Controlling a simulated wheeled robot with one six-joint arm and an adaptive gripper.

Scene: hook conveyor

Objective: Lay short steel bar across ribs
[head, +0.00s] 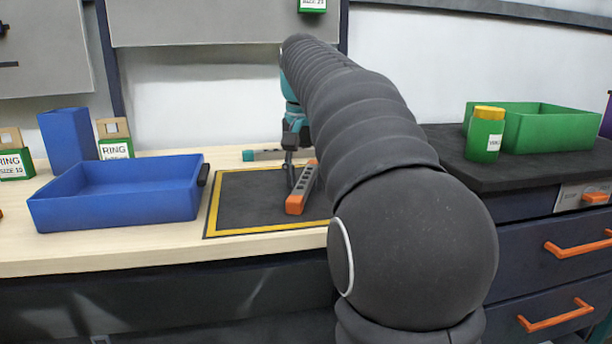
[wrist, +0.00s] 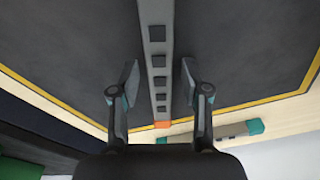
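A grey bar with square holes and orange ends (head: 303,184) lies on the dark mat. It also shows in the wrist view (wrist: 155,60), running between my fingers. A second grey bar with teal ends (head: 258,155) lies on the wood behind the mat; its teal end shows in the wrist view (wrist: 256,127). I cannot tell by sight which one is the short steel bar. My gripper (wrist: 159,83) is open, with a gap between each finger and the orange-ended bar. In the head view my gripper (head: 291,160) is low over the mat, partly hidden by my arm. No ribs are clearly visible.
The mat (head: 232,212) has a yellow border. A blue tray (head: 115,215) stands left of it, with a blue bin (head: 68,140) and ring holders behind. A green tray (head: 560,132) and a green jar (head: 484,140) stand on the dark cabinet at right.

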